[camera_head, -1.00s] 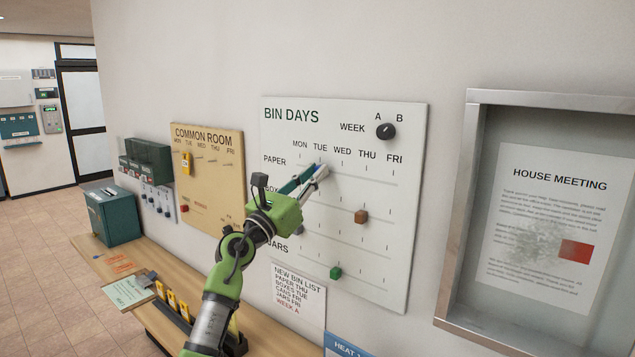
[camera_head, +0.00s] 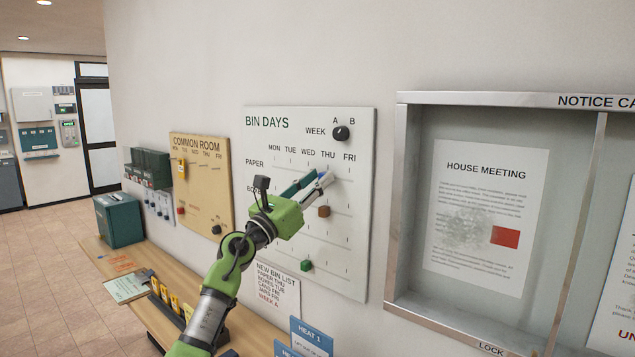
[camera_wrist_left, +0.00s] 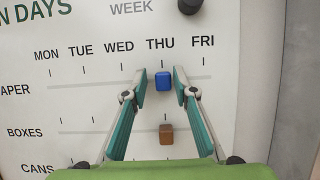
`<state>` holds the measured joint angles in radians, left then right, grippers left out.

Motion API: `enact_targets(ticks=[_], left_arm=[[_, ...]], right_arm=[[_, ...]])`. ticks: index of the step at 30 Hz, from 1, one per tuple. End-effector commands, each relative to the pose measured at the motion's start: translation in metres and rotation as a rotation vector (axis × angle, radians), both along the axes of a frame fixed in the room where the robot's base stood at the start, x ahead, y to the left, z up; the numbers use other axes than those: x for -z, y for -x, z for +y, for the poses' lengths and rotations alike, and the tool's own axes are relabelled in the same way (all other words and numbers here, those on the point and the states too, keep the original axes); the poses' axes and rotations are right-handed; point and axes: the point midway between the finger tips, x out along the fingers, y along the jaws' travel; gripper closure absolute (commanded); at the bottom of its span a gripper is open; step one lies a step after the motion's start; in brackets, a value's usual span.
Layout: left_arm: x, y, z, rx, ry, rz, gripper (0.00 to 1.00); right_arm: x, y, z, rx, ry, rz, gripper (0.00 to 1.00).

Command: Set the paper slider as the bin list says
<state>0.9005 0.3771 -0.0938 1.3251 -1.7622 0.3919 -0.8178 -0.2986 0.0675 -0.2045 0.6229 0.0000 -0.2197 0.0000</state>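The blue paper slider (camera_wrist_left: 163,81) sits in the PAPER row under THU in the left wrist view. My left gripper (camera_wrist_left: 161,76) has its two fingers on either side of it, with a small gap showing on each side. In the head view my left gripper (camera_head: 325,176) reaches to the BIN DAYS board (camera_head: 262,145) and mostly hides the slider. The bin list (camera_head: 277,287) below the board reads PAPER THU. My right gripper is not in view.
A brown slider (camera_wrist_left: 166,134) sits in the BOXES row below THU. A green slider (camera_head: 306,265) is lower on the board. The week knob (camera_head: 341,132) is above the day names. A framed notice case (camera_head: 400,200) stands right of the board; a shelf (camera_head: 165,270) runs below.

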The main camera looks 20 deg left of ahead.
Motion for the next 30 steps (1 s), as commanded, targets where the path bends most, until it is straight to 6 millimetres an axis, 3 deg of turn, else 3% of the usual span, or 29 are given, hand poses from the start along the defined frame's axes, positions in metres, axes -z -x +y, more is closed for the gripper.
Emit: enact_targets(ticks=[14,30], left_arm=[[0.004,0.007,0.003,0.0,-0.001,0.001,0.68],[0.041,0.09,0.032,0.0,-0.002,0.003,0.68]], right_arm=[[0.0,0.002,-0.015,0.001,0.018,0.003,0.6],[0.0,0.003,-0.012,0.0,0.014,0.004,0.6]])
